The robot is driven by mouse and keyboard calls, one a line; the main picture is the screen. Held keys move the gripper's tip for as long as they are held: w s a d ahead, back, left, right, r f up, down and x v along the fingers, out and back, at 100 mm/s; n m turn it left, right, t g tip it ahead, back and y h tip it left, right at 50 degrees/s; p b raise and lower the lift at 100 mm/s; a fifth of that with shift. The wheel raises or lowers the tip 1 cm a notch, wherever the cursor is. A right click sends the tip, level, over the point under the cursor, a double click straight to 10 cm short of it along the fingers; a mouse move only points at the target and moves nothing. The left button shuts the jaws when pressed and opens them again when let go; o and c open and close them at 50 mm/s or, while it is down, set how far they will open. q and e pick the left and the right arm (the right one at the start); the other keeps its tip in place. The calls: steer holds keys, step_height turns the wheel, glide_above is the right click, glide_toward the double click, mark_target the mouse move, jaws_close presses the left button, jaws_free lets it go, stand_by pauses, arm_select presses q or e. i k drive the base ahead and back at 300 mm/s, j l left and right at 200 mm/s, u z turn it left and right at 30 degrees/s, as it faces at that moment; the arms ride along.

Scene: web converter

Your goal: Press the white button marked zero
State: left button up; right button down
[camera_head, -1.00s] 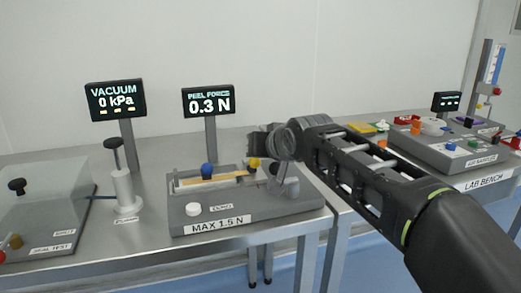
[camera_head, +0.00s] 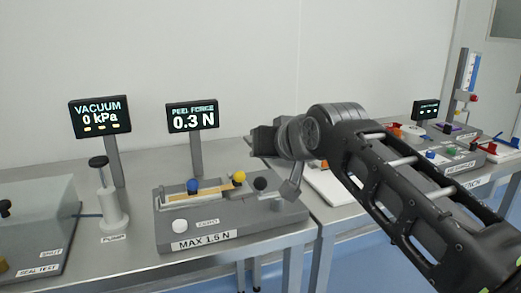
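The white round button (camera_head: 180,226) is on the front left of the grey peel tester (camera_head: 275,222). A small label (camera_head: 207,222) beside it is hard to read, perhaps ZERO. The button is unobstructed and nothing touches it. The peel force display (camera_head: 192,117) behind the tester reads 0.3 N. My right arm comes in from the right. Its gripper end (camera_head: 290,188) is above and behind the tester's right end, away from the button. The fingers are turned away or hidden, so their opening cannot be seen. My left gripper is not in view.
The tester carries a blue knob (camera_head: 193,186), a yellow knob (camera_head: 239,177) and a black knob (camera_head: 260,184). A white pump (camera_head: 113,208) and a clear seal-test box (camera_head: 35,225) stand to the left. Another bench with coloured parts is behind my arm at right.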

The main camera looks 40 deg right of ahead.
mark_target(180, 226)
steer(key=k+j, duration=0.2)
steer(key=k, duration=0.3)
steer(key=k+j, duration=0.2)
steer(key=k, duration=0.25)
